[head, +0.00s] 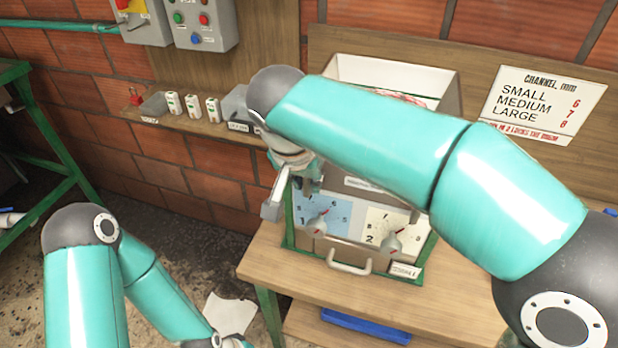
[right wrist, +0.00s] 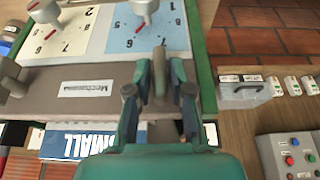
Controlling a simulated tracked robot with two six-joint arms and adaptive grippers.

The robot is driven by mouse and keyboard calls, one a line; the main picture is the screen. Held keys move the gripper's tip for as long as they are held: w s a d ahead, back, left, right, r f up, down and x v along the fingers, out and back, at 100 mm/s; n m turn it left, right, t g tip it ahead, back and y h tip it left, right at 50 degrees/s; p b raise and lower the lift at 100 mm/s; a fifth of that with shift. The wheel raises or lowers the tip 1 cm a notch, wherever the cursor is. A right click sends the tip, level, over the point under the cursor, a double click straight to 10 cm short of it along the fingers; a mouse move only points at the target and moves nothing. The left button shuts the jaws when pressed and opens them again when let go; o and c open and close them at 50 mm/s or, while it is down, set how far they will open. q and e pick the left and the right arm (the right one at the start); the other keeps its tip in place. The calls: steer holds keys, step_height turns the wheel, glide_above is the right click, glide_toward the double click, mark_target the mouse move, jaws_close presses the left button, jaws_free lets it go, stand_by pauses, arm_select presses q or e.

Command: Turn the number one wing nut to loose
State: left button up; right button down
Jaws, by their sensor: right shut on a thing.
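The machine has a blue number one dial plate (head: 322,212) and a pale number two dial plate (head: 385,228), each with a pointer knob. In the right wrist view, the number one wing nut (right wrist: 158,72) is a grey upright piece below the blue dial plate (right wrist: 150,38). My right gripper (right wrist: 158,103) is shut on it, one finger each side. In the head view this gripper (head: 303,182) is at the machine's upper left, partly hidden by my forearm, which also covers the nut. My left arm is low at the left, its gripper out of frame.
A hopper (head: 345,72) with reddish contents stands behind my forearm. A handle (head: 348,264) sticks out below the dials. Small cartons (head: 192,105) and a grey bin (head: 237,104) stand on the shelf at left. The wooden table (head: 290,275) has bare room in front.

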steer(key=p, duration=0.1)
steer(key=h+p, duration=0.1)
steer(key=p, duration=0.1)
steer(key=shift+a+r+g+h, duration=0.15)
steer(key=shift+a+g+h, duration=0.05)
steer(key=shift+g+h, duration=0.1)
steer(key=shift+n+h, duration=0.3)
steer(key=shift+h, duration=0.1)
steer(key=shift+f, duration=0.2)
steer(key=c, duration=1)
jaws_free()
steer(key=shift+c, duration=0.2)
